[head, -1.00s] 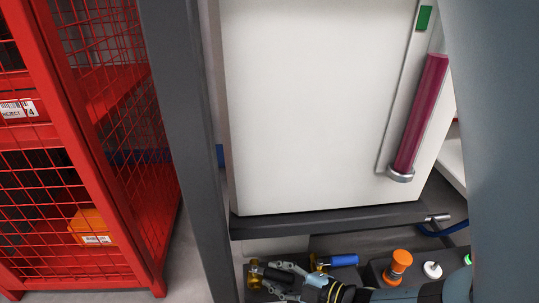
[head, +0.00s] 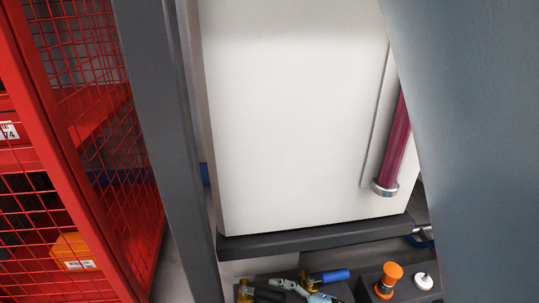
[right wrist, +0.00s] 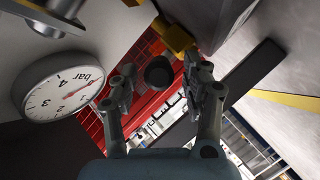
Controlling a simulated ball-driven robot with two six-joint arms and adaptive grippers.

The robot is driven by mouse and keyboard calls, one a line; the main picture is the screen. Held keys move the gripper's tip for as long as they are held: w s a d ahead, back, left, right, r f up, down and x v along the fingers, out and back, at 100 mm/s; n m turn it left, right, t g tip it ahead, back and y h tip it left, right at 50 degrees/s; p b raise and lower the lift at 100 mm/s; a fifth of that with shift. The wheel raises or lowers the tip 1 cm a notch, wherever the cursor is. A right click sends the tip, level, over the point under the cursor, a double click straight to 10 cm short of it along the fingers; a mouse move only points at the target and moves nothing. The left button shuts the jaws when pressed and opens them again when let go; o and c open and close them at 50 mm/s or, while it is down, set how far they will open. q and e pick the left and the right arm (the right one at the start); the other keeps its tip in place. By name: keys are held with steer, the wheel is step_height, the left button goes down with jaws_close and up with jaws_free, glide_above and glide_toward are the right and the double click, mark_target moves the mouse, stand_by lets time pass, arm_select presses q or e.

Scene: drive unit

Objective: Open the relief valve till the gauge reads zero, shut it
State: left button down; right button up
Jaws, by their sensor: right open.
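A round white gauge (right wrist: 58,86) marked bar, with a red needle, shows at the left of the right wrist view, tilted; I cannot tell its exact reading. My right gripper (right wrist: 163,92) is open, its two fingers apart. The rounded end of a black handle (right wrist: 158,71) shows between them, with no clear contact. In the head view the right gripper (head: 291,287) is at the bottom edge, beside the black-handled brass valve (head: 267,295). A valve with a blue handle (head: 332,275) lies behind it. My left gripper is not in view.
An orange knob (head: 388,279) and a white button (head: 424,281) sit on a dark box right of the valves. A white cabinet (head: 290,120) with a maroon handle (head: 396,145) stands above a dark ledge (head: 320,237). A red mesh cage (head: 75,150) is at left.

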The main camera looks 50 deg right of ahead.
steer(key=v, duration=0.9)
steer(key=shift+s, duration=0.25)
steer(key=shift+c, duration=0.3)
